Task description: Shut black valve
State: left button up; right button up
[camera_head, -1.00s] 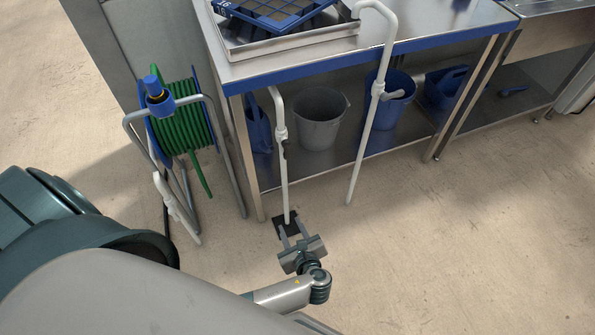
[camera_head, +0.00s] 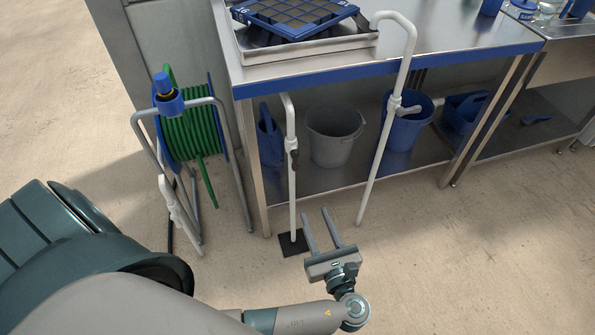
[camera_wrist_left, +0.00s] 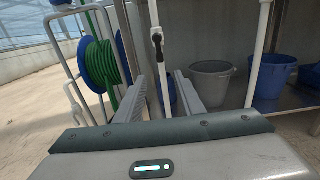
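The black valve (camera_head: 294,158) sits partway up a thin white standpipe (camera_head: 292,205) in front of the workbench. Its small dark handle appears to lie along the pipe. In the left wrist view the black valve (camera_wrist_left: 157,42) is ahead, above the gap between my fingers. My left gripper (camera_head: 317,212) is open and empty, low to the right of the pipe in the head view, its two fingers pointing toward the bench. In the left wrist view, the gripper (camera_wrist_left: 160,76) has the pipe showing between its fingers, apart from both. My right gripper is not in view.
A hose reel (camera_head: 191,136) with green hose stands left of the pipe. A taller white pipe (camera_head: 373,180) with a pale lever stands to the right. A grey bucket (camera_head: 333,135) and blue containers sit on the bench's lower shelf. Floor to the right is clear.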

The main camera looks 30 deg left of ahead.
aim_at(296, 168)
pick_arm(q)
jog(key=x, duration=1.7)
jog(key=shift+b, duration=0.4)
grip_shut()
